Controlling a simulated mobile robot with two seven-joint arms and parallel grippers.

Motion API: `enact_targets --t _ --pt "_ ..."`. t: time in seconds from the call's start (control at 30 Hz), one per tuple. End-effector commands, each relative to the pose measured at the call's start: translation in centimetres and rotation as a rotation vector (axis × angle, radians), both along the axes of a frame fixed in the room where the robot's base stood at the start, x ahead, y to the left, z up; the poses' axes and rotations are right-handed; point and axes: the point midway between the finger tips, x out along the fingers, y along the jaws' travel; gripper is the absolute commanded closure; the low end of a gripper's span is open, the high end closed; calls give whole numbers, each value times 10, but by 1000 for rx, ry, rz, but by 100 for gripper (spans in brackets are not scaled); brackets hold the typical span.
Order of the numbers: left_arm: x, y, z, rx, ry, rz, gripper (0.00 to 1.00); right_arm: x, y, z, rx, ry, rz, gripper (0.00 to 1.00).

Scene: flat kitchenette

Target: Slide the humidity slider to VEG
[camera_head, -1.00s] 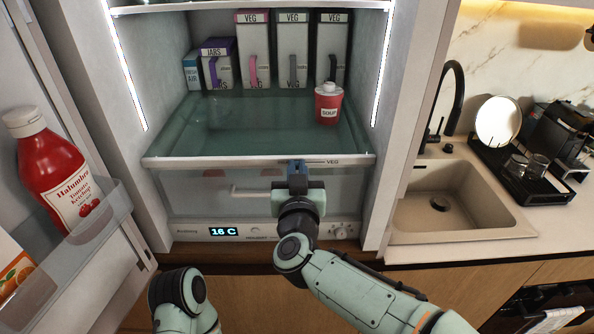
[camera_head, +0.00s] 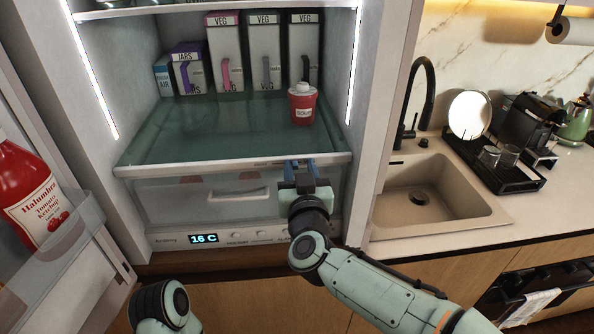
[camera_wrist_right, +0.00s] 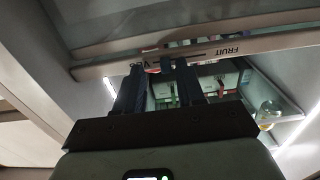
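The humidity rail (camera_head: 230,163) is the pale front edge of the glass shelf in the fridge. In the right wrist view the rail (camera_wrist_right: 110,66) crosses above the fingers, with FRUIT printed right of them and a partly hidden V left of centre. I cannot make out the slider knob; the fingers cover that stretch. My right gripper (camera_head: 301,168) is at the right part of the rail, its two blue fingers apart and empty. The gap between the fingers also shows in the right wrist view (camera_wrist_right: 160,80). I cannot tell if they touch the rail. My left gripper is out of view.
A clear drawer (camera_head: 190,200) sits below the rail, above a control panel with a 16 C display (camera_head: 203,239). A red soup container (camera_head: 302,105) stands on the glass shelf, with boxes behind. The open door with a ketchup bottle (camera_head: 30,195) is at left, the sink (camera_head: 440,200) at right.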

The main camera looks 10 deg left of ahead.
Motion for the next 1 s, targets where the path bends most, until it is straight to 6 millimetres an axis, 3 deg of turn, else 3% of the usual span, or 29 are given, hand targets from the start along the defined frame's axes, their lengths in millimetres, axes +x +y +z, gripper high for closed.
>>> enact_targets --t 0.27,0.7,1.0 --pt "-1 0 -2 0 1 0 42 -7 0 0 0 0 4 62" --pt "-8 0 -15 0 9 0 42 -93 -26 0 1 -1 3 62" --pt "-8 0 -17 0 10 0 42 -127 -36 0 0 0 1 62"
